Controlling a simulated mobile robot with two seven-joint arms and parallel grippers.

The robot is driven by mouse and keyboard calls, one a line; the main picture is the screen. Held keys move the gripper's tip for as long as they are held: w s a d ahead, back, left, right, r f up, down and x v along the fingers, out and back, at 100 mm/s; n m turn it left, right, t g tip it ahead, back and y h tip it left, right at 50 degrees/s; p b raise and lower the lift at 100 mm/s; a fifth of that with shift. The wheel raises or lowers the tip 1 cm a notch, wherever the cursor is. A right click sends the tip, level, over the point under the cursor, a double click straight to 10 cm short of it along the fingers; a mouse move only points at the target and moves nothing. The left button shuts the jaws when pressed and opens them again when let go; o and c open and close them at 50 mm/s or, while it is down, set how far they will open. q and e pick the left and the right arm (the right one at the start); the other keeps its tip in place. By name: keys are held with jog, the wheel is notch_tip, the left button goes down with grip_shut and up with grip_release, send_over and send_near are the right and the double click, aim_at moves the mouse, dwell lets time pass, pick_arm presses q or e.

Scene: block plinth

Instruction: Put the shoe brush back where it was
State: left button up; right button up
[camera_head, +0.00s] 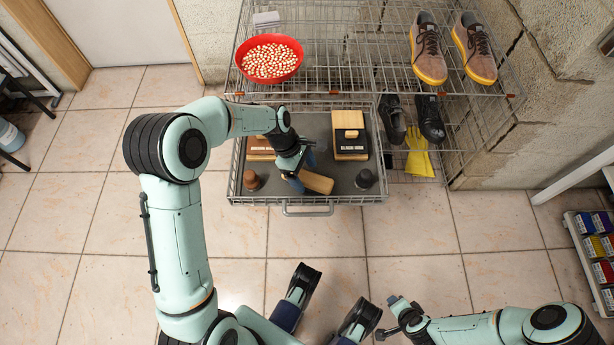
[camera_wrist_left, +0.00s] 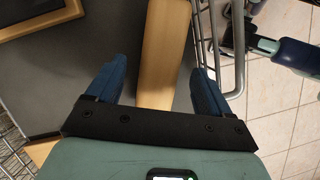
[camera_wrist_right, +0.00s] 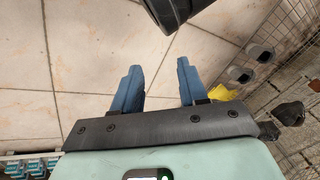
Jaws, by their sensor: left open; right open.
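The shoe brush (camera_head: 318,183), a pale wooden block, lies on the grey floor of the pulled-out wire drawer (camera_head: 305,211), near its front. My left gripper (camera_head: 302,171) is low over the drawer at the brush. In the left wrist view the brush (camera_wrist_left: 165,45) runs between the two blue fingers, which stand open with gaps on both sides. Its bristles are not visible. My right gripper (camera_head: 394,312) is open and empty in front of the drawer, over the floor; its open fingers (camera_wrist_right: 160,80) show in the right wrist view.
A wooden box with a black label (camera_head: 350,137) stands right in the drawer; a brown-labelled one (camera_head: 260,148) is partly behind my left arm. A brown knob-like item (camera_head: 252,180) and a black one (camera_head: 365,179) flank the front. Above are a red bowl (camera_head: 247,70) and shoes (camera_head: 428,50).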

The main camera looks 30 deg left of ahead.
pick_arm(q)
jog(key=p+v, duration=0.2)
jog(key=v, duration=0.6)
jog(key=shift+r, duration=0.2)
pick_arm(e)
jog(key=shift+g+y, duration=0.3)
jog(key=shift+g, duration=0.4)
jog(key=s, duration=0.1)
jog(key=s+a+r, duration=0.2)
jog(key=s, duration=0.1)
jog(key=shift+r, duration=0.15)
